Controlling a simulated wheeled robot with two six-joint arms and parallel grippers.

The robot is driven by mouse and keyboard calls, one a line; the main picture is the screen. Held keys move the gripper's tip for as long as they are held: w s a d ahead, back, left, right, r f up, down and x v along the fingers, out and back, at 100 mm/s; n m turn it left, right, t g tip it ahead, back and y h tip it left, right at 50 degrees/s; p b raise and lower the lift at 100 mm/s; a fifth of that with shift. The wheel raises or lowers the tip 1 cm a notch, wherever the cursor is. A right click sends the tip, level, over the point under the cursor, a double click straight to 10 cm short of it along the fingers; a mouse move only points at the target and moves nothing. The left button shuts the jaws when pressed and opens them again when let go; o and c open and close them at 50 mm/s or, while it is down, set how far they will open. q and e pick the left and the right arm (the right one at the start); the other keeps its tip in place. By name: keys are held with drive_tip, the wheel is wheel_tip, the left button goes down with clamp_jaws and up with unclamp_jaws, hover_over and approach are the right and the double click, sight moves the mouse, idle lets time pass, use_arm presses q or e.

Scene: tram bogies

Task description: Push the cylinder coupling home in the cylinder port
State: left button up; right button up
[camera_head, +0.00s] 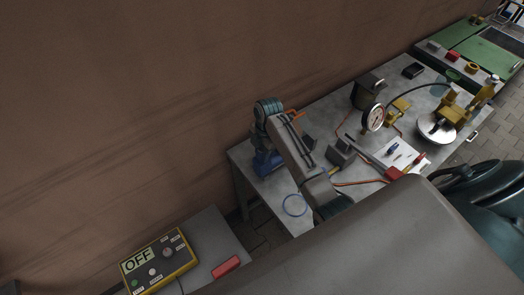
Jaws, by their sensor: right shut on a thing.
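My right arm (300,160) comes in from the lower right and crosses the left part of the grey bench. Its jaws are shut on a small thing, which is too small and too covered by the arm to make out. I cannot tell if the cylinder coupling is seated. A larger yellow unit (457,106) stands at the right by a round metal disc (436,131). Which one bears the cylinder port I cannot tell. My left gripper is out of view.
A dark pump-like body (368,91) stands behind the gauge. A black hose (415,88) and orange hoses cross the bench. A white sheet (397,152) with small parts lies in front. A yellow box reading OFF (158,263) is at lower left. The wall closes the back.

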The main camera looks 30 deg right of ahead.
drive_tip(key=shift+f, duration=0.4)
drive_tip(key=o, duration=1)
drive_tip(key=r+b, duration=0.1)
drive_tip(key=r, duration=0.1)
drive_tip(key=r+b, duration=0.1)
drive_tip(key=r, duration=0.2)
drive_tip(key=d+r+b, duration=0.1)
drive_tip(key=r, duration=0.2)
drive_tip(key=shift+w+r, duration=0.1)
drive_tip(key=shift+r+p, duration=0.75)
drive_tip(key=shift+r, duration=0.05)
drive_tip(key=shift+d+r, duration=0.15)
drive_tip(key=shift+r, duration=0.35)
drive_tip(key=shift+f, duration=0.1)
